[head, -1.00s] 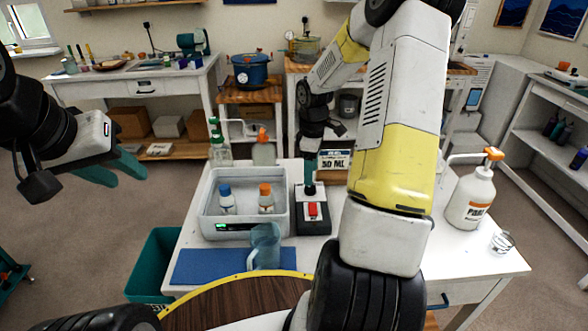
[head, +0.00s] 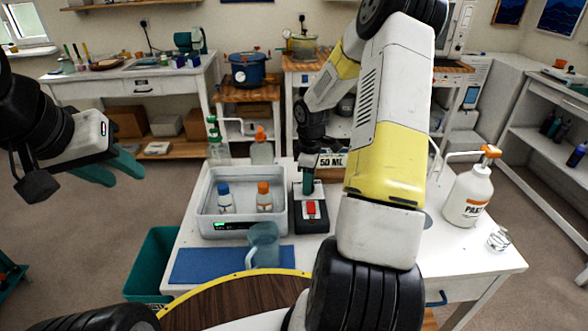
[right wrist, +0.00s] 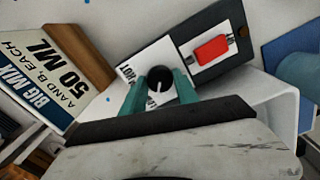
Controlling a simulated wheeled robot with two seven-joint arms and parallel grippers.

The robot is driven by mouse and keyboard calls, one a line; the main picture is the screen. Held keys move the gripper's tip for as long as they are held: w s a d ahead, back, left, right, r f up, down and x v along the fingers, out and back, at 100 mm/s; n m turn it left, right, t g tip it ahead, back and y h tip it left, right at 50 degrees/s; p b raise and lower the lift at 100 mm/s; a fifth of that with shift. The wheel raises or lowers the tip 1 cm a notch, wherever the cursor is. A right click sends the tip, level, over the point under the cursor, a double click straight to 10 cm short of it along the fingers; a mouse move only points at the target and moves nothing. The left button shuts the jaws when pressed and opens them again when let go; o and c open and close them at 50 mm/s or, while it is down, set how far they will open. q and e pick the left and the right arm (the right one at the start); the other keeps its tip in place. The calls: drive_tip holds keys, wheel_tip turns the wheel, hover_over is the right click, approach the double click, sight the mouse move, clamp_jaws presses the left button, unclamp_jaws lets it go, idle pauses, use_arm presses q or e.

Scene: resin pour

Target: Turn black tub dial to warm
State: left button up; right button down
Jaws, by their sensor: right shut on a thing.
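The black dial (right wrist: 160,80) sits on the white plate of a black control box (head: 311,221), beside a red switch (right wrist: 211,50). The dial's white pointer line shows in the right wrist view, and the word HOT is printed to its left. My right gripper (right wrist: 159,92) is shut on the dial, with a teal finger on each side. In the head view, my right gripper (head: 308,186) hides the dial. The grey-white tub (head: 243,221) stands left of the box and holds two bottles. My left gripper (head: 120,172) is open and empty, away to the left.
A blue-grey jug (head: 263,247) stands on a blue mat (head: 205,265) in front of the tub. A 50 ML sign (head: 331,160) stands behind the box. A white pump bottle (head: 469,197) is at the right. Clear pump bottles (head: 261,150) stand behind the tub.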

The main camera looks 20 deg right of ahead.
drive_tip(key=shift+m, duration=0.3)
drive_tip(key=m, duration=0.9)
idle(0.3)
idle(0.3)
drive_tip(key=c, duration=0.9)
unclamp_jaws()
drive_tip(key=shift+c, duration=0.2)
drive_tip(key=shift+r, duration=3.95)
